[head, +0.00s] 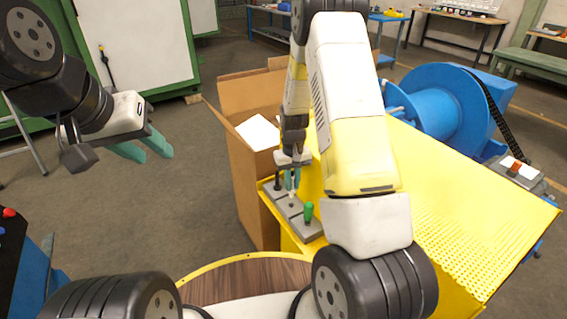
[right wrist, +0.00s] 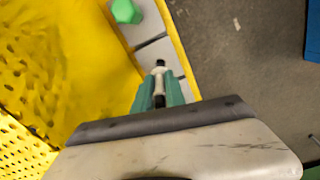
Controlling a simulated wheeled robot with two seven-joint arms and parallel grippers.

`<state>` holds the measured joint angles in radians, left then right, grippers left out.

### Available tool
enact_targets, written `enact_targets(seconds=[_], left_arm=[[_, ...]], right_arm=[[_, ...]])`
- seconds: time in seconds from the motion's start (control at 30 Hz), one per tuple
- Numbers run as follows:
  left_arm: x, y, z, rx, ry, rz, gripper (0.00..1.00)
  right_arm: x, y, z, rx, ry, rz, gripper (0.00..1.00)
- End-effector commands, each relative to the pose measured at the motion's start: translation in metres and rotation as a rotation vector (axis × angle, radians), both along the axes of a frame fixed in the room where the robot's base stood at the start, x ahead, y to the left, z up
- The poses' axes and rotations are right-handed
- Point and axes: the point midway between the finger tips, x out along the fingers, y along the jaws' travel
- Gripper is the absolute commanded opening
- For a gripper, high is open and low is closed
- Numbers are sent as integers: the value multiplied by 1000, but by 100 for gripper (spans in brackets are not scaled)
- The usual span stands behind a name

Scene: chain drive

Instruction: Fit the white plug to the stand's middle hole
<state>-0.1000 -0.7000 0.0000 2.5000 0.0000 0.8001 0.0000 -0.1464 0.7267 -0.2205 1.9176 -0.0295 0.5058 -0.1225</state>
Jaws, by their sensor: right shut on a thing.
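The grey stand (head: 312,230) lies along the left edge of the yellow surface; its grey top also shows in the right wrist view (right wrist: 150,52). A green plug (head: 308,211) stands upright at its near end and also shows in the right wrist view (right wrist: 126,11). A dark plug (head: 277,183) is at its far end. My right gripper (head: 292,186) is shut on the white plug (head: 291,199), upright over the stand's middle part. My left gripper (head: 146,150) is open and empty, far left.
A cardboard box (head: 254,190) stands open just left of the stand. The yellow perforated cover (head: 470,205) fills the right, with a blue drum (head: 432,100) behind it. Floor is clear between my left gripper and the box.

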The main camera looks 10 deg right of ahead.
Motion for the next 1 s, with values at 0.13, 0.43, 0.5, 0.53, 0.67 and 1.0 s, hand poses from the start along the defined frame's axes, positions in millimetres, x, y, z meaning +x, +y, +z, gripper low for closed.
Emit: enact_targets(seconds=[0.13,0.43,0.5,0.53,0.67,1.0], left_arm=[[0,0,0,0,0,0,36],[0,0,0,0,0,0,36],[0,0,0,0,0,0,36],[0,0,0,0,0,0,36],[0,0,0,0,0,0,36],[0,0,0,0,0,0,36]], right_arm=[[0,0,-14,0,1,0,0],[0,0,-26,0,-1,0,0],[0,0,-27,0,-1,0,0],[0,0,-27,0,-1,0,0],[0,0,-27,0,-1,0,0],[0,0,-26,0,-1,0,0]])
